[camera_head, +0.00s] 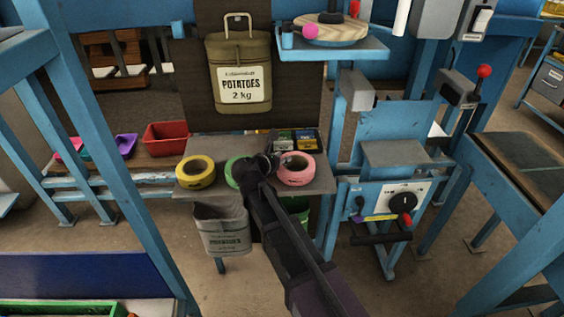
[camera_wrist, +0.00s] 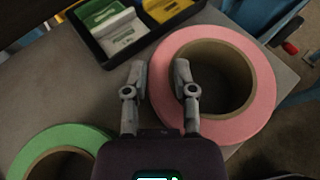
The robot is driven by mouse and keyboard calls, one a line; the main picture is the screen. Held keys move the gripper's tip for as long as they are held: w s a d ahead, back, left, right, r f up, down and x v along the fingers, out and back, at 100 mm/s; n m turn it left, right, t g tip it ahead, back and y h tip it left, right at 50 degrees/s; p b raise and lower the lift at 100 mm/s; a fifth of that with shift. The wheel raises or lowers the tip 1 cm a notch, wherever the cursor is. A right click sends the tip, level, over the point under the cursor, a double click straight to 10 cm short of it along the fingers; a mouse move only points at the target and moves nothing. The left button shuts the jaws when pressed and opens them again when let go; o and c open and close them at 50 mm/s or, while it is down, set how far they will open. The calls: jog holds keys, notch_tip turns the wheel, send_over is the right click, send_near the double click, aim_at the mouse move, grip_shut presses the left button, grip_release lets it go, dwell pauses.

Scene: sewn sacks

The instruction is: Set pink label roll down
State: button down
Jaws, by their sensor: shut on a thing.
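The pink label roll (camera_head: 298,181) is at the right end of a grey shelf (camera_head: 218,189) in the head view. In the wrist view the pink roll (camera_wrist: 243,127) lies flat, with its dark core facing up. My gripper (camera_head: 270,165) is at the roll's left side. In the wrist view one finger of my gripper (camera_wrist: 157,80) is in the core's hole and the other is outside, with the roll's wall pinched between them. The roll is at or very near the shelf surface; I cannot tell whether it touches.
A green roll (camera_wrist: 50,138) is left of my gripper and a yellow roll (camera_head: 196,181) farther left. A black tray (camera_wrist: 104,54) with green, white and yellow packs sits behind. The shelf's right edge is close to the pink roll. A grey sack (camera_head: 222,232) hangs below.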

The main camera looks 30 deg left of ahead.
jog(key=shift+f, duration=0.25)
jog(key=shift+c, duration=2.2)
grip_release()
jog(key=shift+r, duration=0.1)
jog(key=shift+r, duration=0.15)
jog(key=shift+s+r, duration=0.15)
jog(key=shift+s, duration=0.1)
jog(key=p+v, duration=0.4)
jog(key=v, duration=0.6)
jog(key=shift+s+r, duration=0.15)
jog(key=shift+s, duration=0.05)
jog(key=shift+s+a+r+p, duration=0.1)
jog(key=shift+s+r+p, duration=0.05)
jog(key=shift+s+p, duration=0.3)
